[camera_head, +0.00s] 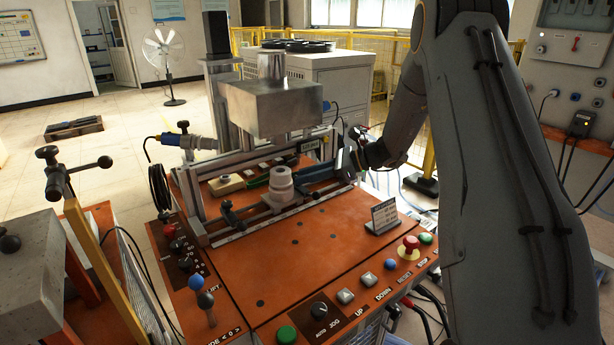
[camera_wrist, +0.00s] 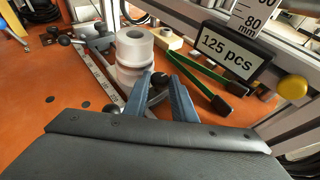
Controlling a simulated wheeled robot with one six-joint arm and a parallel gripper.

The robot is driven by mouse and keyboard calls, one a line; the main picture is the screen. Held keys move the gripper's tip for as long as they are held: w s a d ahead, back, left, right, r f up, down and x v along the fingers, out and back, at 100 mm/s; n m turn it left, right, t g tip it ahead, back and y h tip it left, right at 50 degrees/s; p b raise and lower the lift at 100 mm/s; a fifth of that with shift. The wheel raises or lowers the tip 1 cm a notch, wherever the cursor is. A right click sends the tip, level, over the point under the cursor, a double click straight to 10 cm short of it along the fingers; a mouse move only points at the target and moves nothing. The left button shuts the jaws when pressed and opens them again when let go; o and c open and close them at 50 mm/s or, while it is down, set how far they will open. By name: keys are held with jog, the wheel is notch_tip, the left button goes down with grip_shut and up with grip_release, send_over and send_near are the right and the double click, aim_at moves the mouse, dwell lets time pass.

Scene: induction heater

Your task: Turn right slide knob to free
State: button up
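The rings also show in the wrist view (camera_wrist: 134,50), just beyond the fingers. The knob's setting is not readable.
A scale rail (camera_wrist: 100,72) runs along the orange table (camera_head: 290,245). Green-handled tweezers (camera_wrist: 200,78) lie right of the fingers. A counter display (camera_wrist: 230,50) reads "125 pcs". A metal press block (camera_head: 271,105) hangs above the rings. A sign (camera_head: 383,216) stands near the front buttons.

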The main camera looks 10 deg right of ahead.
jog(key=c, duration=0.4)
jog(key=shift+o, duration=0.2)
jog(key=n+g+b, duration=0.1)
jog(key=w+n+g+y+b, duration=0.1)
jog(key=b, duration=0.1)
jog(key=shift+f+n+g, duration=0.2)
jog(key=shift+n+g, duration=0.1)
jog(key=shift+g, duration=0.1)
jog(key=shift+w+d+r+n+g+b, duration=0.1)
jog(key=shift+r+n+g+b, duration=0.15)
jog(key=shift+n+g+b, duration=0.9)
jog(key=o, duration=0.7)
jog(key=shift+o, duration=0.2)
jog(key=b+v, duration=0.1)
jog(key=v, duration=0.6)
jog(key=shift+d+r+b, duration=0.15)
jog(key=shift+d+b, duration=0.2)
